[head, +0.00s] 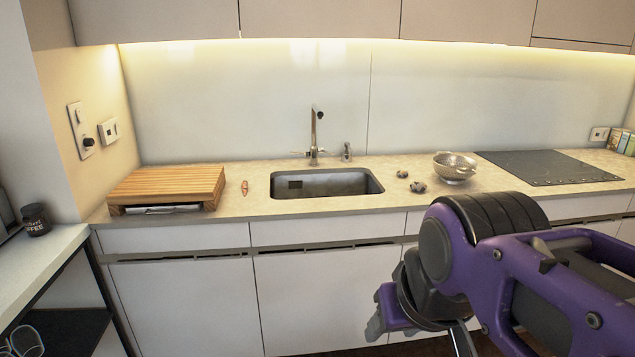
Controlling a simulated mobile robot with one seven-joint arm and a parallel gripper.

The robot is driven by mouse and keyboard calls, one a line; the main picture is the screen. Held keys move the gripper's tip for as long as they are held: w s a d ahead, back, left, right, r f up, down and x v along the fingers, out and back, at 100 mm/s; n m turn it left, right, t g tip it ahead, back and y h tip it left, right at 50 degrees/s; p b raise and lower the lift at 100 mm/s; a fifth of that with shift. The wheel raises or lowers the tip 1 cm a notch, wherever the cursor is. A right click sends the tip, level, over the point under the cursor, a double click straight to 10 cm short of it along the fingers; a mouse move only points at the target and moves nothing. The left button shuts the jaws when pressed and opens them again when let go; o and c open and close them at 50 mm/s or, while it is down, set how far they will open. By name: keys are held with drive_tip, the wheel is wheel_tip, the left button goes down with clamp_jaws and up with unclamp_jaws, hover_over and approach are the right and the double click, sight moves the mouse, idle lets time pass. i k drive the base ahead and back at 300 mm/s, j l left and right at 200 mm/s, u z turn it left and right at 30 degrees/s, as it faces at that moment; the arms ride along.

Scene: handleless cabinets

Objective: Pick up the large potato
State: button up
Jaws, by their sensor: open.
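Two small brownish lumps that look like potatoes lie on the countertop between the sink and the colander. The nearer one (418,187) looks slightly larger, and the farther one (402,174) is just behind it to the left. At this size I cannot tell for sure which is the large potato. My gripper (418,337) is open in the lower right foreground, in front of the lower cabinets and well apart from the potatoes. Part of it is hidden by my purple arm.
A metal colander (455,167) stands right of the potatoes, with a black hob (547,167) beyond. The sink (326,183) with its tap (314,135) is left of them. A reddish object (245,187) and a wooden board (168,183) lie farther left. Upper cabinets (320,18) hang above.

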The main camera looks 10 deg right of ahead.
sight(415, 185)
drive_tip(key=i+l, duration=1.25)
drive_tip(key=i+l+z, duration=0.15)
drive_tip(key=i+l, duration=0.35)
drive_tip(key=k+l+z, duration=0.15)
drive_tip(key=z, duration=0.15)
drive_tip(key=i+l+u, duration=0.1)
drive_tip(key=i+u, duration=0.35)
drive_tip(key=i, duration=0.1)
